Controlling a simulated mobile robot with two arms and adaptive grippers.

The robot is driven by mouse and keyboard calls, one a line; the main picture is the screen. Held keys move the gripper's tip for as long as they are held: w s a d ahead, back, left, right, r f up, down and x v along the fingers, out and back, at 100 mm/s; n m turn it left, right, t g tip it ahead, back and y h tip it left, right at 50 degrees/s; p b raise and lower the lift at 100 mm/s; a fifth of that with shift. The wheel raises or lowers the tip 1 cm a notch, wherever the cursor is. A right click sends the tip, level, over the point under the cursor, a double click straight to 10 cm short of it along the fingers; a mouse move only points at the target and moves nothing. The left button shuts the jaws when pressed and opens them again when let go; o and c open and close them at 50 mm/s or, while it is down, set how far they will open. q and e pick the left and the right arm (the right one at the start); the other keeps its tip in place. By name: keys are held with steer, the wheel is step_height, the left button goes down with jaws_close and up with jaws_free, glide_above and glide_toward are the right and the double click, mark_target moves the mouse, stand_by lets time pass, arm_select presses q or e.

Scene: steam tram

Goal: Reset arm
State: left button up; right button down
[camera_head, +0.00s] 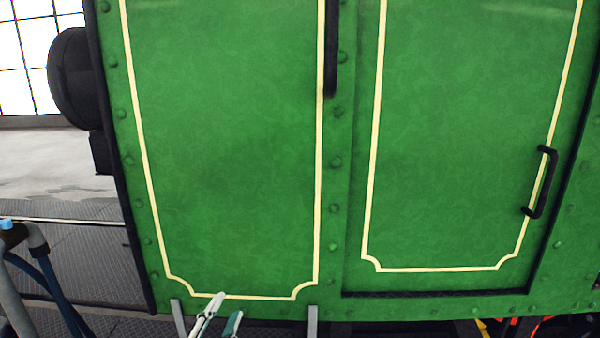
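My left gripper (228,305) shows at the bottom edge, left of the middle. Its two pale, teal-edged fingers stand apart with nothing between them. It is in front of the lower edge of a green tram panel (230,150); I cannot tell how near it is. Part of my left arm (22,245) is at the lower left edge. My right gripper is out of view.
The riveted tram side fills most of the view. A door (450,150) with a black handle (540,182) is at right. A black upright bar (331,50) hangs near the middle. A round black buffer (75,78) projects at left, above open grey floor (55,165).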

arm_select(q)
steer(key=s+a+f+n+g+y, duration=0.1)
steer(key=s+a+f+n+g, duration=0.15)
steer(key=f, duration=0.35)
steer(key=s+a+f+n+g+y, duration=0.2)
steer(key=s+f+n, duration=0.15)
steer(key=f, duration=0.25)
steer(key=s+a+f+n+g, duration=0.1)
steer(key=s+f+g, duration=0.25)
steer(key=s, duration=0.35)
steer(key=s+f+n+g+h, duration=0.1)
steer(key=s+f+n+g, duration=0.15)
steer(key=s+f, duration=0.35)
steer(key=s+a+f+n+g, duration=0.1)
steer(key=s+f+g, duration=0.3)
steer(key=s, duration=0.5)
step_height(320, 180, down, 26)
steer(key=s+g, duration=0.1)
steer(key=s, duration=0.1)
steer(key=s+a+f+g, duration=0.1)
steer(key=s+a+f, duration=0.1)
steer(key=s+f, duration=1.4)
steer(key=shift+s+a, duration=0.25)
steer(key=shift+s, duration=0.15)
steer(key=shift+m, duration=0.25)
